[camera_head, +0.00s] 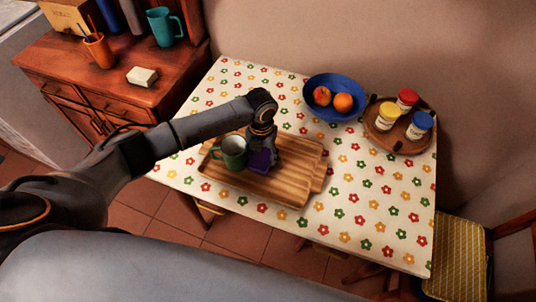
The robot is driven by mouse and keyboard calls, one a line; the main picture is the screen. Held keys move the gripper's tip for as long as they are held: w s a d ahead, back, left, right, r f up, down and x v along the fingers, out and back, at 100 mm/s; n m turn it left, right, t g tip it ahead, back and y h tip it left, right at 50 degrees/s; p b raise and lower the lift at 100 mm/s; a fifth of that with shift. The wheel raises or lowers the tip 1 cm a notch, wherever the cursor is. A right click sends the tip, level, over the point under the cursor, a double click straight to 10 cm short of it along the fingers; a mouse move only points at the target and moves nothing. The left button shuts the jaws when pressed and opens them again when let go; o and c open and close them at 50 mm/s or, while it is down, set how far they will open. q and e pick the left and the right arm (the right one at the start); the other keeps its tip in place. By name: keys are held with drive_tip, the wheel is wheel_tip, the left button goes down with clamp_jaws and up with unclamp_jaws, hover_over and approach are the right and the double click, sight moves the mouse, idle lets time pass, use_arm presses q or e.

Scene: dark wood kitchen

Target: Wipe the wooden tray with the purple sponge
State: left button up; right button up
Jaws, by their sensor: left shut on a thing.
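The wooden tray (287,185) lies on the flowered tablecloth in the middle of the table. The purple sponge (260,162) is at the tray, just right of a green mug (233,150). My left gripper (262,148) points down over the tray and is shut on the sponge. The sponge appears to be at the tray's surface, but I cannot tell whether it touches. The gripper hides part of the tray behind it. The mug stands on the left part of the tray, close to the sponge. My right gripper is not in view.
A blue bowl (320,108) with fruit stands behind the tray. A round wooden board (375,131) with three jars is at the right. A cabinet (75,66) with a teal jug (164,27) stands at the left. The table's front right is clear.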

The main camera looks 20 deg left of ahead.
use_arm(q)
drive_tip(key=shift+a+f, duration=0.15)
drive_tip(key=shift+a, duration=1.4)
drive_tip(key=shift+p, duration=0.5)
drive_tip(key=shift+d, duration=1.3)
drive_tip(key=shift+d+p, duration=0.3)
drive_tip(key=shift+d, duration=0.25)
drive_tip(key=shift+s+d, duration=0.1)
drive_tip(key=shift+d, duration=1.15)
drive_tip(key=shift+s+p, duration=0.2)
drive_tip(key=shift+p, duration=0.25)
drive_tip(key=shift+w+a, duration=0.1)
drive_tip(key=shift+a, duration=1.3)
drive_tip(key=shift+a+p, duration=0.4)
drive_tip(key=shift+a, duration=1.3)
drive_tip(key=shift+d, duration=1.25)
drive_tip(key=shift+d+r, duration=0.2)
drive_tip(key=shift+d, duration=1.75)
